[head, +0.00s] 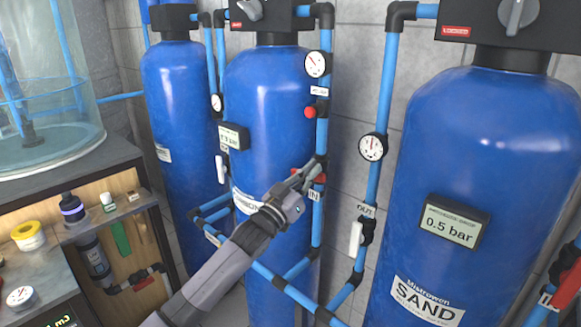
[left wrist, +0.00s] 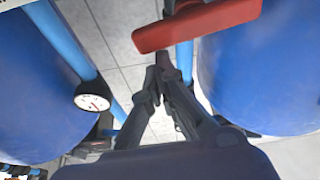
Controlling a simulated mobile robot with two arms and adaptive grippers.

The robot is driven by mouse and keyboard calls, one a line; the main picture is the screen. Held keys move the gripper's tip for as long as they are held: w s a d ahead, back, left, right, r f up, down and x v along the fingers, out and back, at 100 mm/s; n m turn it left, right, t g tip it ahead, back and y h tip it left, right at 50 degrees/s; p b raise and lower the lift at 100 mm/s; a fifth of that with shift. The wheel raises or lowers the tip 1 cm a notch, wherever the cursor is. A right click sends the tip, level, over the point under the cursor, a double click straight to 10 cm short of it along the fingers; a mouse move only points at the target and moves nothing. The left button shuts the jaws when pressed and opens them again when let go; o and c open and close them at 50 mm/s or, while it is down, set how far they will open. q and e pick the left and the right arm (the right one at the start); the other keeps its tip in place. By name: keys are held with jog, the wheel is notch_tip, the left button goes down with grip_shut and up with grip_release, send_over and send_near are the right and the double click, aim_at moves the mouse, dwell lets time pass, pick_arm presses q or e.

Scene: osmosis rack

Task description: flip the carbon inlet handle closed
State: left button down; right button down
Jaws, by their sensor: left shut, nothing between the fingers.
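The carbon tank (head: 268,110) is the blue cylinder in the middle of the head view, its label partly hidden by my left gripper. The red carbon inlet handle (head: 322,178) shows in part above the IN tag (head: 315,195) on the tank's right-hand pipe. In the left wrist view the red handle (left wrist: 197,24) is large at the top and lies across the pipe line. My left gripper (head: 312,168) is shut and empty, its fingertips beside the handle. In the left wrist view the fingertips (left wrist: 164,74) are just below the handle; I cannot tell whether they touch.
A sand tank (head: 480,150) stands at the right, with an OUT pipe and white handle (head: 355,238) between the tanks. Pressure gauges (head: 372,147) and blue pipes crowd the space. A workbench (head: 100,175) with bottles stands at the left.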

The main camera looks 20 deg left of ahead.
pick_arm(q)
jog(key=shift+d+f+m+h, duration=0.15)
jog(key=shift+f+m+h, duration=0.15)
jog(key=shift+m, duration=0.5)
